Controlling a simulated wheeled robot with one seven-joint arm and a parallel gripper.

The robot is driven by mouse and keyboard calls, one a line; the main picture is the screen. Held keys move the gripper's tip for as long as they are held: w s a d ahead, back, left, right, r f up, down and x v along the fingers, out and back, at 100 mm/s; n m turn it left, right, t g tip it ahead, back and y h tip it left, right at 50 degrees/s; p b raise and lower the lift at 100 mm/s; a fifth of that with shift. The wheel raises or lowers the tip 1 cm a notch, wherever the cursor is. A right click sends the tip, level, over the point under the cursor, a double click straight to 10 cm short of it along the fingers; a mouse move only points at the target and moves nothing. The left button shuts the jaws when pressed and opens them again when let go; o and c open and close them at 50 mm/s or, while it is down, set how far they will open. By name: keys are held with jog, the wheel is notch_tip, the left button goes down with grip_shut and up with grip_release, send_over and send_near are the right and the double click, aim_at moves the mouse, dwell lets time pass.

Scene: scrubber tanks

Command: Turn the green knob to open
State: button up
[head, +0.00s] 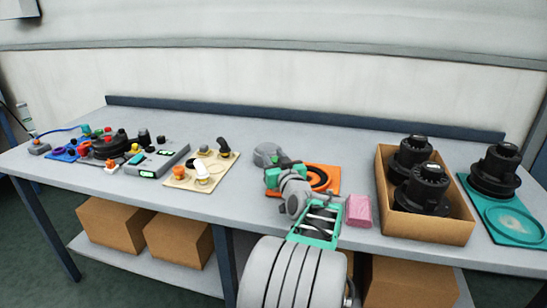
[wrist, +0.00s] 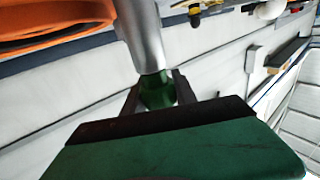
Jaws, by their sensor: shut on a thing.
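The green knob (wrist: 157,92) shows in the wrist view at the lower end of a silver-grey cylindrical body (wrist: 141,35). My gripper (wrist: 158,78) has one finger on each side of the knob and is shut on it. The dark green palm fills the bottom of that view. In the head view my gripper (head: 283,164) is beside a grey rounded part (head: 266,153), at the left edge of an orange mat (head: 325,167). My arm and gripper hide most of the knob there, and its turn angle cannot be told.
A pink block (head: 359,211) lies right of my arm. A cardboard box (head: 447,227) with black parts and a teal tray (head: 519,228) stand further right. A beige board (head: 190,180) with knobs and a grey control box (head: 158,160) are left. Bare table lies between.

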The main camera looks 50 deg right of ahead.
jog(key=shift+f+y+b, duration=0.35)
jog(key=shift+y+b, duration=0.05)
jog(key=shift+b, duration=0.6)
grip_shut()
jog(key=shift+n+t+b, duration=0.4)
jog(key=shift+n+b, duration=0.1)
jog(key=shift+b, duration=0.1)
jog(key=shift+w+a+r+n+y+b, duration=0.15)
jog(key=shift+r+n+y+b, duration=0.2)
jog(key=shift+y, duration=0.35)
jog(key=o, duration=1.1)
grip_release()
